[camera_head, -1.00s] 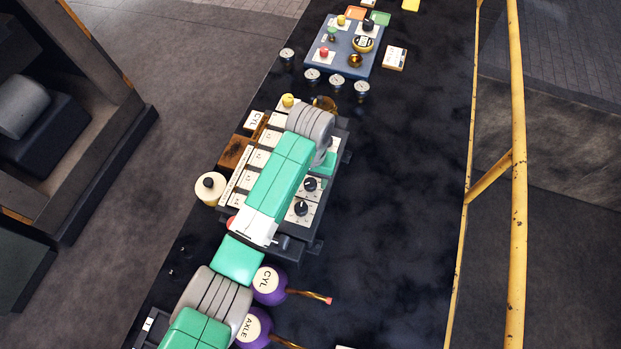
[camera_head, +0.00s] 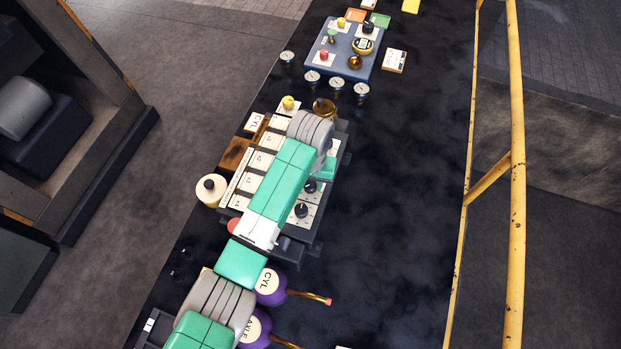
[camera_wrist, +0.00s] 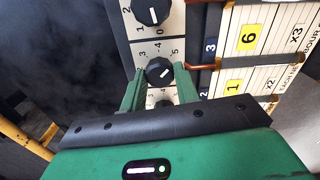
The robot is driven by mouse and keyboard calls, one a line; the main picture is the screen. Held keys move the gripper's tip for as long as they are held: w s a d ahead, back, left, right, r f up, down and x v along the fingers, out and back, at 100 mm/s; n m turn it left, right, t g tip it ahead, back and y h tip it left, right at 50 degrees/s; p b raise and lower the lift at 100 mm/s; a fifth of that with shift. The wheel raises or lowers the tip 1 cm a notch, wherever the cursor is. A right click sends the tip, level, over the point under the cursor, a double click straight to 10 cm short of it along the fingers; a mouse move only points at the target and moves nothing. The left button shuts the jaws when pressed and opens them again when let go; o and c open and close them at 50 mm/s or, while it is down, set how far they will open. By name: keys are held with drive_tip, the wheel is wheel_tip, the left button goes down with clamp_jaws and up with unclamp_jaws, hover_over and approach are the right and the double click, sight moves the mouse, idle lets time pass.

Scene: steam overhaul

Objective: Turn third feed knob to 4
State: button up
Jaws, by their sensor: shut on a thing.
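In the wrist view, a black round feed knob (camera_wrist: 158,72) sits on a pale dial with numbers around it. My gripper (camera_wrist: 158,80) has its two green fingers on either side of this knob, shut on it. The knob's white mark points to the upper right; its exact reading is unclear. Another black knob (camera_wrist: 152,10) is above it, apart from the fingers. Part of a further dial shows below, between the fingers. In the head view two knobs show, one upper (camera_head: 311,186) and one lower (camera_head: 302,210); my arm hides the held knob's surroundings.
A panel with pale numbered rows (camera_wrist: 285,45) and copper pipes lies right of the knobs. In the head view, purple CYL (camera_head: 268,282) and AXLE (camera_head: 254,330) oil cans stand near my arm. Small gauges (camera_head: 337,82) and a blue tray (camera_head: 320,68) are farther up.

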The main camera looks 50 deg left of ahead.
sight(310, 184)
drive_tip(key=n+p, duration=0.3)
drive_tip(key=n, duration=0.1)
drive_tip(key=shift+r+p, duration=0.25)
drive_tip(key=shift+p, duration=0.05)
drive_tip(key=shift+f+n+p, duration=0.15)
drive_tip(key=shift+n+p, duration=0.95)
drive_tip(key=shift+n, duration=1.1)
drive_tip(key=o, duration=1)
drive_tip(key=shift+c, duration=0.2)
wheel_tip(310, 184, up, 8)
drive_tip(key=shift+f, duration=0.1)
